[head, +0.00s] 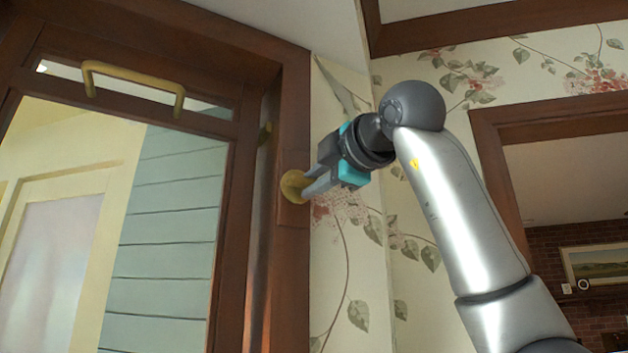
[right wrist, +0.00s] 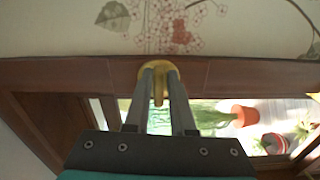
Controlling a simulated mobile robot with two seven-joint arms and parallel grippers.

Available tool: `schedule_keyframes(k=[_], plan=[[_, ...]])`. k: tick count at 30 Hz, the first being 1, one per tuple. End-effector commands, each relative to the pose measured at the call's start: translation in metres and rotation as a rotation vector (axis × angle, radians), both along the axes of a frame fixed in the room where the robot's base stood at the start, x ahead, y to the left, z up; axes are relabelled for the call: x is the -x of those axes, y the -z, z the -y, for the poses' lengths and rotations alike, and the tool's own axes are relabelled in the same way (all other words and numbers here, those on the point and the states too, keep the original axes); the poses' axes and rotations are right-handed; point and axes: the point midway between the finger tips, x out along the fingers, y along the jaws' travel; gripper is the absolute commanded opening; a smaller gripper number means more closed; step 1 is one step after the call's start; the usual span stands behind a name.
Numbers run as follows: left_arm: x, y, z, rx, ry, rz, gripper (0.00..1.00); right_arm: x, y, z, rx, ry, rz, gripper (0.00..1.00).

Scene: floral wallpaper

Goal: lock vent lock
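The vent lock (head: 293,186) is a round brass fitting on the brown wooden window frame, left of the wallpapered wall. My right gripper (head: 306,187) reaches it from the right, with its two grey fingertips at the brass. In the right wrist view the lock (right wrist: 158,87) has a brass tab between the fingertips (right wrist: 159,84), which stand close on both sides of it. The gap between the fingers looks filled by the tab, and the fingertips partly hide the lock. My left gripper is not in view.
A wood-framed pane (head: 130,200) with a brass pull handle (head: 133,80) is at left. Floral wallpaper (head: 345,270) lies right of the frame. A wood-trimmed opening (head: 570,190) is at far right. Potted plants (right wrist: 245,115) show beyond the glass in the wrist view.

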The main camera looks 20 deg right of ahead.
Motion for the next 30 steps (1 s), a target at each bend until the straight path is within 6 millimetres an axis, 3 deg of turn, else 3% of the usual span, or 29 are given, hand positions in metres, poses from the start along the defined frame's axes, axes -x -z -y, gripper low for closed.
schedule_keyframes(k=[6, 17, 20, 30], plan=[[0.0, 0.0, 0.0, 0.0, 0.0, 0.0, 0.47, 0.0, 0.0, 0.0, 0.002, 0.001, 0.001, 0.46], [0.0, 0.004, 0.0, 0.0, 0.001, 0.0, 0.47, 0.009, -0.001, 0.002, 0.003, 0.0, 0.007, 0.46], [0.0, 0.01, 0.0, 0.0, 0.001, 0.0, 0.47, 0.024, 0.0, 0.005, 0.002, 0.001, 0.009, 0.46], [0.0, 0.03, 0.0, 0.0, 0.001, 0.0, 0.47, 0.104, 0.0, 0.02, 0.002, 0.002, 0.009, 0.46]])
